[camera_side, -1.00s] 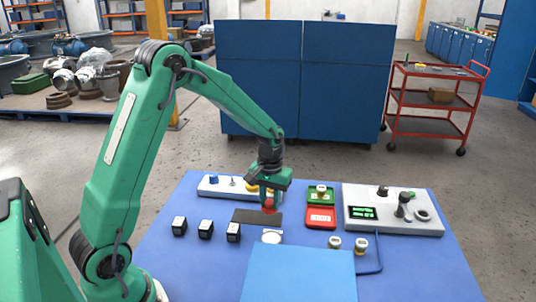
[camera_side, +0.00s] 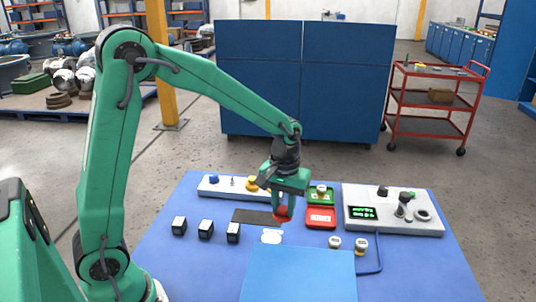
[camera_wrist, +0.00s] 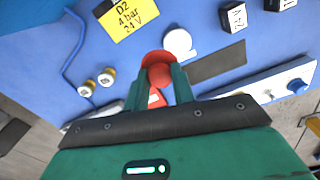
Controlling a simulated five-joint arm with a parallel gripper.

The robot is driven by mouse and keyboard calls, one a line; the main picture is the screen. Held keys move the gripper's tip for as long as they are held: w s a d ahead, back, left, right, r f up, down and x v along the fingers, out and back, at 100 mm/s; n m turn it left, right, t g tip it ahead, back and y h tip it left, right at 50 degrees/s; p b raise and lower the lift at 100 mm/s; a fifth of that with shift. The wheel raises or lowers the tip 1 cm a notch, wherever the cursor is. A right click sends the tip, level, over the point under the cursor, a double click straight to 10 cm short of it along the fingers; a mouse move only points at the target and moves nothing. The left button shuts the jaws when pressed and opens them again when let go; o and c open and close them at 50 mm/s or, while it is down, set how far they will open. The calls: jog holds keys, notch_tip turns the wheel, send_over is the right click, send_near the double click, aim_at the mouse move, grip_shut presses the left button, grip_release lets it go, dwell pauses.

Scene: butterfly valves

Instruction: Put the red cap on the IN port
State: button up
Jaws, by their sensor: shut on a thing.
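The red cap (camera_side: 282,213) is held between the fingertips of my gripper (camera_side: 286,202) in the side view. In the wrist view the red cap (camera_wrist: 158,66) sits between the two green fingers of my gripper (camera_wrist: 160,80). It hangs above the mat, close to a dark flat strip (camera_side: 257,217) and a white disc (camera_side: 271,236); its exact height is hard to tell. No IN label can be read, so I cannot tell which part is the IN port. The grey panel (camera_side: 425,229) on the right carries a lit display, a lever and a round ring.
A green tray (camera_side: 320,195) and a red tray (camera_side: 320,217) lie right of my gripper. Two small white-topped fittings (camera_side: 347,244) stand in front. Several black cubes (camera_side: 205,230) are at left. A white panel (camera_side: 210,187) lies behind. A blue board (camera_side: 300,275) is in front.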

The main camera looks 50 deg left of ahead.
dwell(0.4)
jog(key=w+a+n, duration=0.2)
jog(key=w+a, duration=0.2)
jog(key=a, duration=0.2)
jog(key=w+a+f+n, duration=0.1)
jog(key=w+a+n, duration=0.1)
jog(key=a, duration=0.4)
jog(key=w+a+f+n, duration=0.1)
jog(key=w+a+n, duration=0.1)
jog(key=w+a, duration=0.3)
jog(key=shift+w+a+f, duration=0.1)
jog(key=shift+w+a, duration=0.1)
jog(key=shift+a, duration=0.3)
jog(key=shift+w+a, duration=0.15)
jog(key=shift+a, duration=0.3)
jog(key=shift+f, duration=0.15)
jog(key=shift+f, duration=2.05)
jog(key=shift+f, duration=0.15)
